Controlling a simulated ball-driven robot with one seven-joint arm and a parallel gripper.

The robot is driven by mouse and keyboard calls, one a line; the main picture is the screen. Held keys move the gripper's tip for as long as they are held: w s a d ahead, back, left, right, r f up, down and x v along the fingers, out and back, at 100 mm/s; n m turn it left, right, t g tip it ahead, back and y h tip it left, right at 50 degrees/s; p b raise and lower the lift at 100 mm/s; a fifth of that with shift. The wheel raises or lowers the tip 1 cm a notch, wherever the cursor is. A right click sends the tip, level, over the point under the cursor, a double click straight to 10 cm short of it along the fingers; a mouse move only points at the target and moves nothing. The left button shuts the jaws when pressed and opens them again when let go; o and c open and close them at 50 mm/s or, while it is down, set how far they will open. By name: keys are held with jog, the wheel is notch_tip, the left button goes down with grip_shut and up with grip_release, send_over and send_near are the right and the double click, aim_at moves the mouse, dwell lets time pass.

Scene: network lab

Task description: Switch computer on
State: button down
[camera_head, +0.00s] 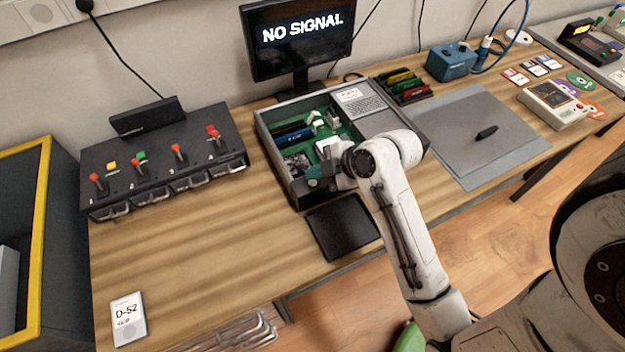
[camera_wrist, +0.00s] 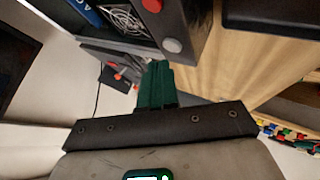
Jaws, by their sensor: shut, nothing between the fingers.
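The computer (camera_head: 268,143) is an open grey case with a green board inside, lying on the wooden table. The monitor (camera_head: 297,45) behind it reads "NO SIGNAL". In the wrist view, the dark case wall (camera_wrist: 195,22) carries a red button (camera_wrist: 152,5) and a pale grey round button (camera_wrist: 172,45). My gripper (camera_head: 318,178) is at the front of the case in the head view, where my arm hides part of the case. In the wrist view, my gripper (camera_wrist: 156,70) has its green fingers closed together and empty, with the tips just below the grey button. Contact cannot be told.
A black pad (camera_head: 342,227) lies before the case. A control box with red levers (camera_head: 165,160) stands left. A grey mat (camera_head: 470,135) with a small dark object lies right. A D-52 card (camera_head: 128,319) lies front left. The left table middle is clear.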

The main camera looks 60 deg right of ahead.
jog(key=shift+f, duration=0.15)
jog(key=shift+f, duration=0.25)
